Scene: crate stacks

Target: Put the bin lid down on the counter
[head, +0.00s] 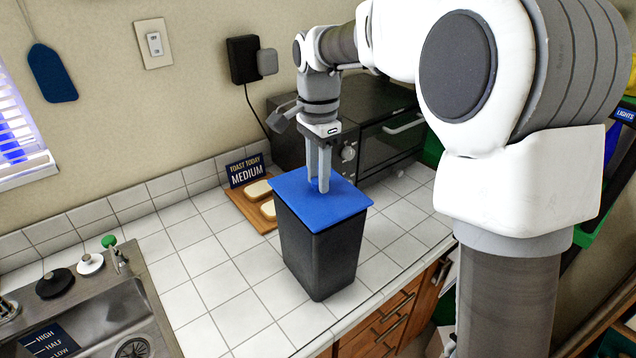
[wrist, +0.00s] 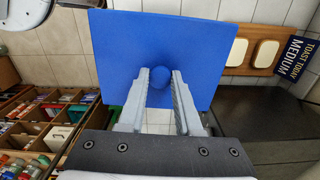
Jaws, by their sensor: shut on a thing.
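The blue square bin lid (head: 300,197) sits on or just over the top of the dark grey bin (head: 318,255), which stands upright on the white tiled counter (head: 212,290). I cannot tell if the lid touches the bin's rim. My gripper (head: 319,188) points down at the middle of the lid. In the wrist view the lid (wrist: 115,45) fills the upper middle, and my gripper (wrist: 160,88) has its fingers on either side of the lid's round blue knob (wrist: 160,78), shut on it. The bin is hidden behind the lid there.
A toaster oven (head: 385,140) stands behind the bin. A wooden board with bread slices (head: 258,190) and a sign (head: 246,172) lie to its left. A sink (head: 95,300) is at the lower left. Bare tiles lie between sink and bin. The counter's front edge (head: 385,298) is close to the bin.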

